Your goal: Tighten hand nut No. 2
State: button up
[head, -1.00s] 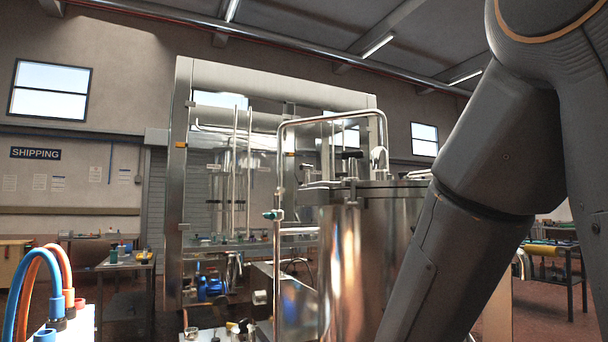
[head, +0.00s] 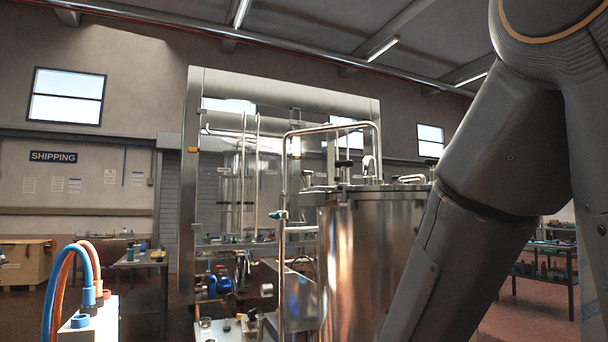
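A large steel tank (head: 365,265) stands in the middle of the head view, with a flat lid (head: 375,189) on top. A dark hand knob (head: 344,164) stands upright at the lid's left part. I cannot tell which hand nut is No. 2, as no number is readable. My arm crosses the right side of the view and hides the tank's right part. My gripper is not in view.
A pipe frame (head: 284,180) with a green-handled valve rises left of the tank. A tall glazed filling machine (head: 187,180) stands behind. Blue and orange hoses (head: 70,262) rise at lower left.

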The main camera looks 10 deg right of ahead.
aim_at(307, 174)
jog(key=u, duration=1.85)
jog(key=i, duration=3.15)
jog(key=z, duration=2.75)
